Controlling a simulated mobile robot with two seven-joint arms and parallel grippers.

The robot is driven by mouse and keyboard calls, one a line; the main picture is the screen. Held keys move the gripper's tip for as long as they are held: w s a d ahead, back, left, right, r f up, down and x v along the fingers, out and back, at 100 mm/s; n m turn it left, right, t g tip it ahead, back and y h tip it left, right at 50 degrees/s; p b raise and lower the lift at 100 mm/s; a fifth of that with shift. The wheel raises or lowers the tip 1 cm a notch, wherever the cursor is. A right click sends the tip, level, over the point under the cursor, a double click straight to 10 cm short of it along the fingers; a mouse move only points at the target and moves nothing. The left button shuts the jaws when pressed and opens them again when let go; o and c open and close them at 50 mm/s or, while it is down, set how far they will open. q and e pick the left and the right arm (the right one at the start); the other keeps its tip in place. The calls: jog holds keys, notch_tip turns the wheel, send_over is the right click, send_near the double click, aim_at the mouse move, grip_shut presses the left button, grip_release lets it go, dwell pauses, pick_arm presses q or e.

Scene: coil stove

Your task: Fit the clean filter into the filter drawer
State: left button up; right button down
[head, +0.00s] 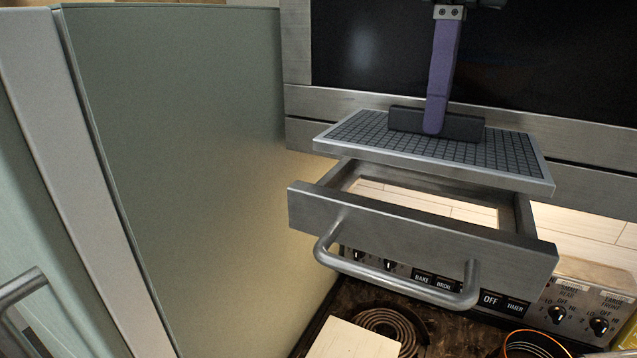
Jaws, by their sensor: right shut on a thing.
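The clean filter (365,135) is a flat dark mesh panel in a silvery metal frame, with a dark block-shaped grip on top. My right gripper (433,128), with purple fingers, comes down from the top and is shut on that grip. The filter drawer (420,232) is a pulled-out metal frame with a bar handle; pale tiles show through its open middle. The filter appears above the drawer, roughly level, and covers the drawer's back part from view. A gap shows between the filter's front edge and the drawer front. My left gripper is not in view.
A tall grey-green cabinet side (190,150) stands close on the left of the drawer. A dark glossy panel (400,50) is behind the filter. Below are the stove's control panel with knobs (557,314), a coil burner (390,325) and a pale block (352,340).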

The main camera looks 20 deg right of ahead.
aim_at(426, 169)
notch_tip(426, 169, down, 8)
jog(key=b, duration=0.4)
jog(key=shift+r, duration=0.25)
jog(key=c, duration=0.8)
grip_release()
jog(key=shift+c, duration=0.2)
jog(key=shift+r, duration=0.1)
notch_tip(426, 169, up, 12)
jog(key=p, duration=0.8)
jog(key=shift+r+p, duration=0.15)
jog(key=shift+p, duration=0.25)
